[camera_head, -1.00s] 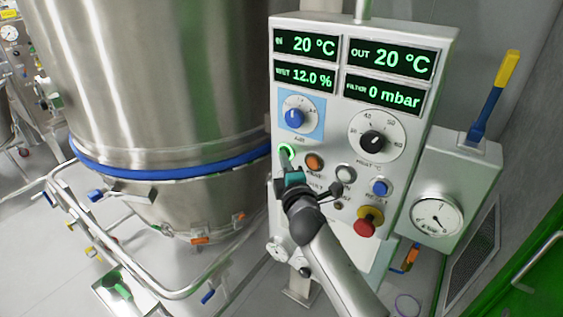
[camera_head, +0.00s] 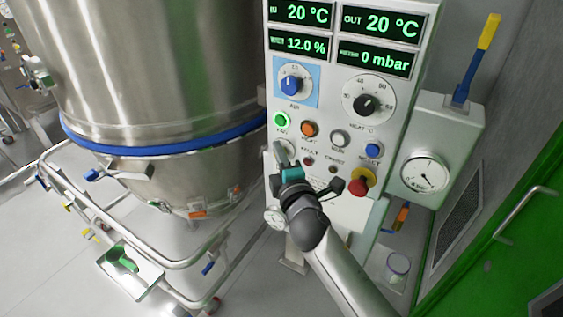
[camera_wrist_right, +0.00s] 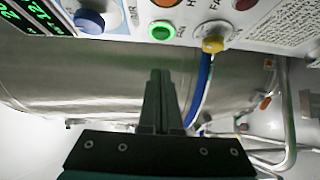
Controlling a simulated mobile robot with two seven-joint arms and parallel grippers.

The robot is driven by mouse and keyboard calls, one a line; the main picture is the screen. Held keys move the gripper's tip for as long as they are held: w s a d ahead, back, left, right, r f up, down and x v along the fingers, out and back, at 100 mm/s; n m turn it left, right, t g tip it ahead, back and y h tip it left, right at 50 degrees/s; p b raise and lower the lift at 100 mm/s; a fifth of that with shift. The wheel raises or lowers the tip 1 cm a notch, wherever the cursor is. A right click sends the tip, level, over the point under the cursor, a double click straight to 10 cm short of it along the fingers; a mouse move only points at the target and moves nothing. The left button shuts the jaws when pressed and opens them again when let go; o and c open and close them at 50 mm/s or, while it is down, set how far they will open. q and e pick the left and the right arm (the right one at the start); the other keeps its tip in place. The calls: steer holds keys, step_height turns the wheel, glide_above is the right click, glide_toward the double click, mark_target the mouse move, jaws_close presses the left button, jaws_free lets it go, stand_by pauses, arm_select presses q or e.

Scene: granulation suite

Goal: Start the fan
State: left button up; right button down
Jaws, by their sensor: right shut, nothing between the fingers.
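The green button (camera_head: 281,119), with a small label under it, glows on the left of the white control panel (camera_head: 345,205). It also shows lit in the right wrist view (camera_wrist_right: 162,31). My right gripper (camera_head: 281,150) is shut and empty, with its fingertips below the green button and apart from it. In the right wrist view the closed fingers (camera_wrist_right: 160,80) point toward the panel, short of the button. My left gripper is not in view.
An orange button (camera_head: 309,129), white button (camera_head: 339,138), blue button (camera_head: 373,150) and red emergency stop (camera_head: 358,187) sit nearby. Blue (camera_head: 292,85) and black (camera_head: 366,104) dials are above. A large steel vessel (camera_head: 150,70) stands left, a gauge box (camera_head: 430,160) right.

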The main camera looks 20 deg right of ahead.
steer(key=s, duration=0.3)
steer(key=shift+s+a, duration=0.2)
steer(key=shift+a, duration=0.1)
stand_by(0.4)
